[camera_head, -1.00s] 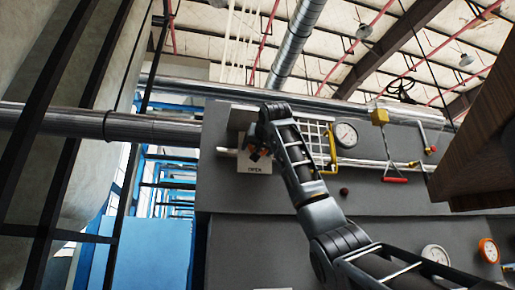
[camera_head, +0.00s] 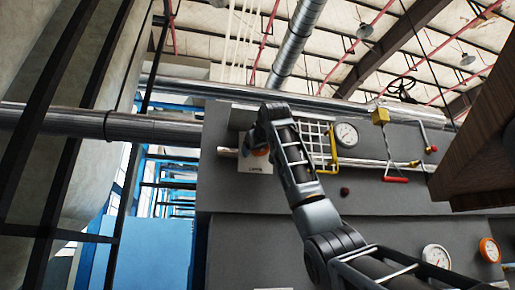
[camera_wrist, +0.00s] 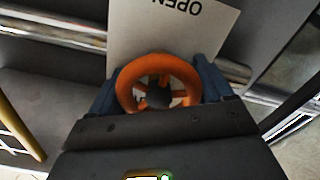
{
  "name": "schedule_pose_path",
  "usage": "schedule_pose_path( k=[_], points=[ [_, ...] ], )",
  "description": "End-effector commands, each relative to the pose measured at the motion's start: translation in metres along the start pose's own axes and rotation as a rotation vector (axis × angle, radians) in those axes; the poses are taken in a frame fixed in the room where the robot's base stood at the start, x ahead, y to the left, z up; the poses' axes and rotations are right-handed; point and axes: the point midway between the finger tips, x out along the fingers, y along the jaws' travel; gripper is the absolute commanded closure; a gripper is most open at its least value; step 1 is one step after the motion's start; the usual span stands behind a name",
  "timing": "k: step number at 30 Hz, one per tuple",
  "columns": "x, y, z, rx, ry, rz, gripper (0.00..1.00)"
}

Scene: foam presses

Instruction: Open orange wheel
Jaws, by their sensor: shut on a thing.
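The orange wheel (camera_wrist: 158,62) shows in the wrist view as a spoked ring. A white sign reading "OPEN" (camera_wrist: 172,22) is behind it and appears upside down. My gripper (camera_wrist: 160,88) has a dark blue finger on each side of the wheel and is shut on its rim. In the head view, a little of the orange wheel (camera_head: 261,151) shows beside the end of my arm, in front of the white sign (camera_head: 254,165) on the grey panel. My arm hides most of the wheel and my fingers there.
A white grid with a yellow handle (camera_head: 333,148) and a round gauge (camera_head: 346,134) are right of my wrist. A red-handled lever (camera_head: 394,179) hangs farther right. A brown wooden block (camera_head: 475,150) juts in at the right edge. A metal pipe (camera_head: 150,130) runs at left.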

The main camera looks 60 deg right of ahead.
Motion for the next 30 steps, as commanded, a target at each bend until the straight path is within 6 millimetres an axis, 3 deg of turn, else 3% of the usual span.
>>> schedule_pose_path(
  k=[18, 30],
  points=[
    [-0.0008, -0.0037, -0.0006, -0.579, 0.003, 0.001, 0.51],
    [-0.0009, -0.0058, 0.0003, -0.839, 0.004, 0.000, 0.51]
  ],
)
